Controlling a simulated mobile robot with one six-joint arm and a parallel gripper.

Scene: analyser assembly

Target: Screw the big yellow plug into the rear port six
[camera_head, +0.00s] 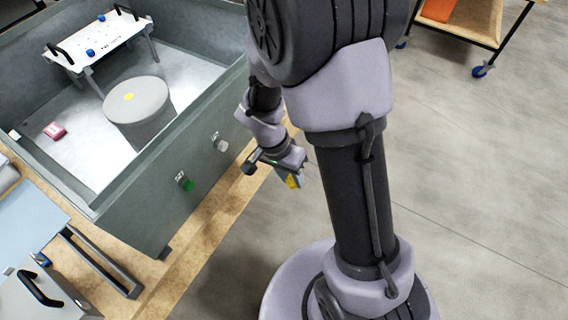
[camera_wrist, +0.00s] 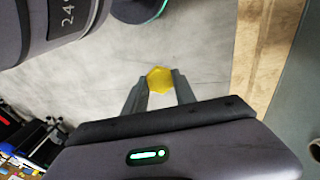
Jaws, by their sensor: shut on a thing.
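My gripper (camera_head: 291,176) is shut on the big yellow plug (camera_head: 293,182), which shows as a small yellow patch in the head view. In the wrist view the yellow hexagonal head of the plug (camera_wrist: 160,80) sits between the tips of my two fingers. The gripper is in the air beside the outer wall of the large grey-green housing (camera_head: 160,212), apart from it. That wall carries a green plug (camera_head: 186,183) and a white plug (camera_head: 220,143), with small labels near them. Port six cannot be made out; my arm hides part of the wall.
Inside the housing stand a grey cylinder (camera_head: 138,103) and a white bracket plate (camera_head: 100,42), and a pink item (camera_head: 54,130) lies on its floor. The wooden table (camera_head: 225,210) edges the housing. A light-blue panel (camera_head: 28,215) is at left.

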